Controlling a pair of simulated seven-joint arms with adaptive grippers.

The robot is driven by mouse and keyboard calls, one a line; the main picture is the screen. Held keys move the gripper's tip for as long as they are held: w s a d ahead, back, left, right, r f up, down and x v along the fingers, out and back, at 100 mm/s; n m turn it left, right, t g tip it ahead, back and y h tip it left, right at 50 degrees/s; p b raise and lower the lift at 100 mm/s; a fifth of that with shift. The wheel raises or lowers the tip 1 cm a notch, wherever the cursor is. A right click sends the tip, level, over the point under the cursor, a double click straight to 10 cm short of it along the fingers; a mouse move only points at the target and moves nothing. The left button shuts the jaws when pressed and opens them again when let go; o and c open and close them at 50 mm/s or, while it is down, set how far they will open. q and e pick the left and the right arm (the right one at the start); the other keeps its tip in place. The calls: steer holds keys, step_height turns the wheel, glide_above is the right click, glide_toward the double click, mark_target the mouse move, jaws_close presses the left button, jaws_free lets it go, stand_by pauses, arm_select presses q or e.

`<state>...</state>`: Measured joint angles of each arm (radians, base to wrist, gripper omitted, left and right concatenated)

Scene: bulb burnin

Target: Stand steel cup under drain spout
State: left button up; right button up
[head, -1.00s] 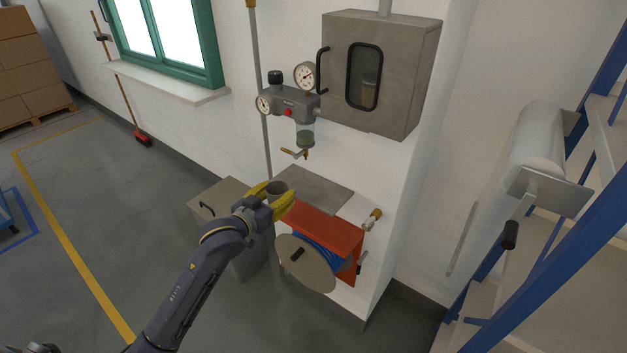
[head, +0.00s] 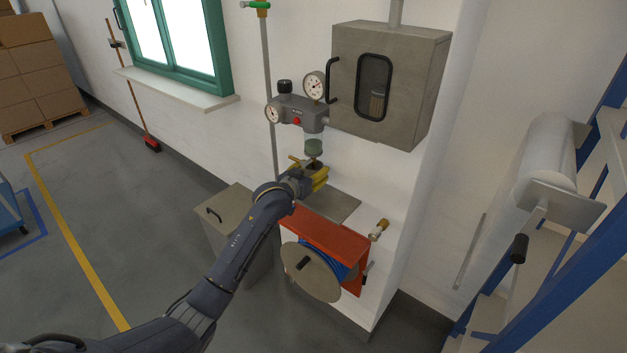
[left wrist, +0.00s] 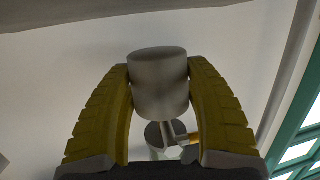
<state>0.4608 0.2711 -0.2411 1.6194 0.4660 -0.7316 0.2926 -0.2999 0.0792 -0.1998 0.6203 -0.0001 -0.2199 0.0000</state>
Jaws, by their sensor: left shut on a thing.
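The steel cup (left wrist: 158,84) is a plain grey cylinder held between the yellow fingers of my left gripper (left wrist: 160,78). In the head view, my left gripper (head: 314,179) is shut on it, raised above the grey shelf plate and just below the filter unit's greenish bowl (head: 314,148). The cup's dark mouth (head: 314,166) shows only slightly there. A brass drain lever (head: 295,160) shows left of the cup; the spout tip is not clear, so I cannot tell whether it lines up with the mouth. My right gripper is not in view.
The grey shelf plate (head: 335,204) is bare where it shows. A red hose reel (head: 325,238) stands in front of it, with a brass fitting (head: 379,228) to the right. A grey cabinet (head: 390,85) hangs above right. A grey bin (head: 228,215) stands left.

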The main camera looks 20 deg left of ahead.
arm_select(q)
steer(key=shift+f, duration=1.75)
steer(key=shift+f, duration=0.15)
steer(key=o, duration=1.2)
